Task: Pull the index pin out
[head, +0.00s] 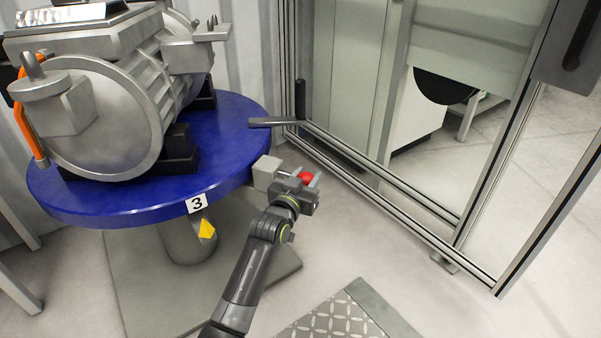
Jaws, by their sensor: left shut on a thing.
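The index pin's red knob (306,177) shows beside the rim of the blue round table (238,130). A light grey block (265,172) sits at the table's edge, just left of the knob. My left gripper (309,181) is shut on the red knob, with its fingers on either side of it. The pin's shaft is mostly hidden, so I cannot tell how deep it sits in the block. My right gripper is not in view.
A large grey metal drive unit (110,100) rests on the blue table in black cradles. A dark handle bar (274,122) sticks out at the table's right. An aluminium-framed enclosure (400,185) stands to the right. A tread plate (335,318) lies on the floor in front.

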